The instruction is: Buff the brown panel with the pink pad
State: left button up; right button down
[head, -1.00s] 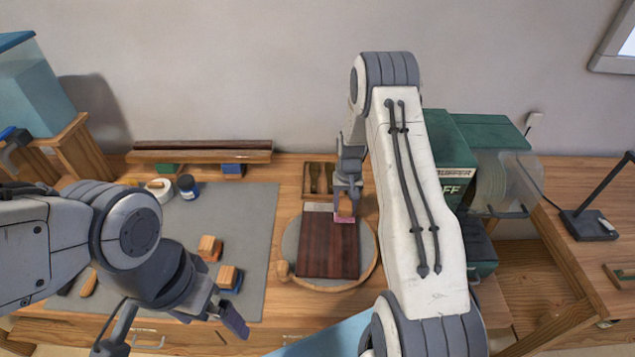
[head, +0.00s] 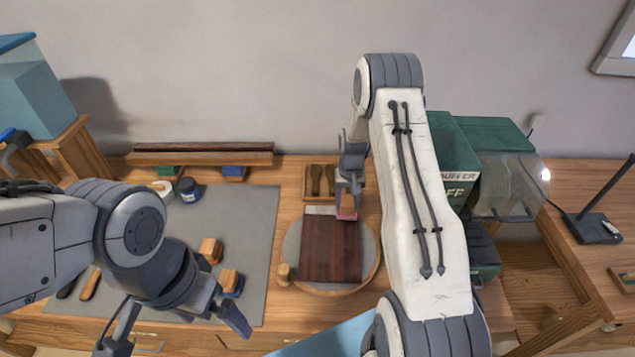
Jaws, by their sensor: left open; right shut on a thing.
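The brown panel (head: 331,250) lies flat on a round grey-topped wooden turntable (head: 371,262) at the middle of the bench. My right gripper (head: 348,200) is shut on the pink pad block (head: 347,214) over the panel's far right corner. The pink underside is at or just above the panel; I cannot tell whether it touches. My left gripper (head: 232,315) is open and empty near the bench's front edge, left of the turntable.
A small wooden tray (head: 318,182) stands behind the panel. A green buffer machine (head: 455,160) stands at right.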

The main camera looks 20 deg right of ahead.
jog(key=shift+w+r+p, duration=0.15)
jog(key=shift+w+r, duration=0.05)
jog(key=shift+r, duration=0.4)
jog(key=shift+w+r+p, duration=0.15)
jog(key=shift+r, duration=0.4)
notch_tip(320, 180, up, 5)
jog(key=p, duration=0.3)
jog(key=shift+s+r, duration=0.15)
jog(key=shift+r, duration=0.05)
pick_arm(q)
jog(key=r, duration=0.4)
jog(key=shift+w+d+r, duration=0.25)
jog(key=shift+w+r, duration=0.05)
jog(key=shift+w, duration=0.05)
